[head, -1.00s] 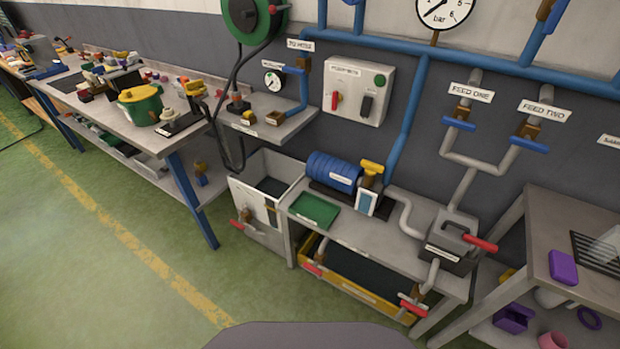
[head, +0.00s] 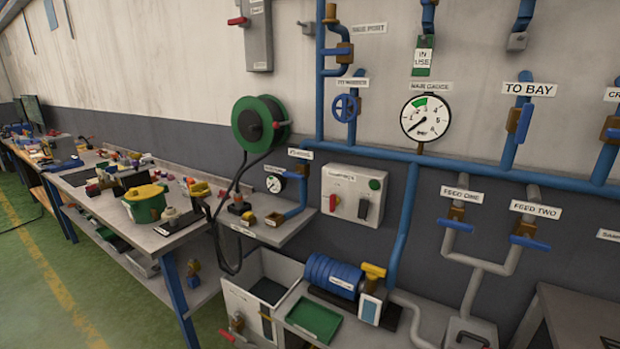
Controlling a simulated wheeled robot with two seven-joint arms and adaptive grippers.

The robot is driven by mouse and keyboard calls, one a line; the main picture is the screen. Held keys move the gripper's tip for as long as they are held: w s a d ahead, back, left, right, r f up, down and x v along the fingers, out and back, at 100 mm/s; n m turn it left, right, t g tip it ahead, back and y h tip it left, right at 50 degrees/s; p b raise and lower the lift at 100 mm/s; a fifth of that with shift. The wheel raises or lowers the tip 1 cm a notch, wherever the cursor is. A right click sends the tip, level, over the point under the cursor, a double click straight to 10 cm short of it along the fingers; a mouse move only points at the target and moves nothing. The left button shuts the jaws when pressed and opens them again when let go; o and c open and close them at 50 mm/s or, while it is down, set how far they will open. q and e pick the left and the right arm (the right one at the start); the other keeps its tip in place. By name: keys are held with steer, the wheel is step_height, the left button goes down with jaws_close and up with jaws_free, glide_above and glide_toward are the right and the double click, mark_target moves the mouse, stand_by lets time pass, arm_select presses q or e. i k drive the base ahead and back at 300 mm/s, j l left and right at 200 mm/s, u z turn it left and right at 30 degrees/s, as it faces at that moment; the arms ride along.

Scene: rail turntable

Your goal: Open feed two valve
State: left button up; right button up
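The feed two valve (head: 530,242) is on the wall at the right in the head view, under a white label reading FEED TWO (head: 535,209). Its blue lever lies crosswise to the grey pipe, on a brown body. The feed one valve (head: 457,225) is to its left, also with its blue lever crosswise to its pipe. The two grey pipes join below in a U shape. Neither of my grippers shows in the head view.
A blue pipe (head: 380,153) runs along the wall above, with the main gauge (head: 426,118) over it. A low bench with a blue motor (head: 333,275) and green tray (head: 313,319) stands below. A grey table (head: 582,318) is at the lower right. Green floor is clear at left.

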mark_target(526, 242)
steer(key=z, duration=1.5)
steer(key=i+l, duration=0.1)
steer(key=l, duration=0.35)
steer(key=i+l, duration=0.1)
steer(key=l, duration=0.35)
steer(key=i+l, duration=0.1)
steer(key=l, duration=0.35)
steer(key=i+l, duration=0.1)
steer(key=l, duration=0.35)
steer(key=i+l, duration=0.1)
steer(key=l, duration=0.35)
